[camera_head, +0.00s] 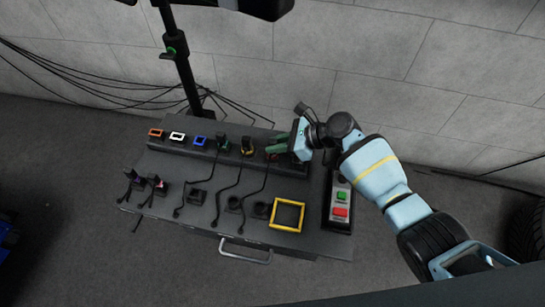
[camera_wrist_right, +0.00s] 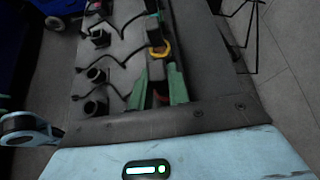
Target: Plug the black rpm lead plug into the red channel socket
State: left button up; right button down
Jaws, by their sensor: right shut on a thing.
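My right gripper (camera_head: 282,146) reaches in from the right over the back row of the console, its green fingers pointing left. In the right wrist view the gripper (camera_wrist_right: 159,88) is shut on a dark plug (camera_wrist_right: 157,72), which sits between the green fingers. The red channel socket (camera_head: 271,154) shows only as a small reddish patch below the fingers, mostly hidden. I cannot tell whether the plug is seated in it. A black lead (camera_head: 262,182) runs from under the gripper toward the console front. My left gripper is not in view.
Orange (camera_head: 156,133), white (camera_head: 177,137) and blue (camera_head: 200,141) sockets are empty. Plugs stand at the green (camera_head: 222,144) and yellow (camera_head: 247,147) positions. An empty yellow frame (camera_head: 288,216), dark holders and a red-green button box (camera_head: 341,203) lie nearer the front.

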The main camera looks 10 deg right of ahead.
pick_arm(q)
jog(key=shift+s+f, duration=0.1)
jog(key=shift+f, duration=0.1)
pick_arm(e)
jog(key=shift+f, duration=0.25)
jog(key=c, duration=1.3)
grip_release()
jog(key=shift+o, duration=0.2)
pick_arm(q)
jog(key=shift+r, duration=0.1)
pick_arm(e)
jog(key=p+v, duration=0.1)
jog(key=v, duration=0.2)
jog(key=shift+r, duration=0.15)
pick_arm(q)
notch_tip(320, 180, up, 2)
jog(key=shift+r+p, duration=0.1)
jog(key=shift+p, duration=0.65)
pick_arm(e)
jog(key=v, duration=0.4)
jog(key=shift+s+d+r, duration=0.1)
jog(key=shift+d+r, duration=0.05)
jog(key=shift+d, duration=0.15)
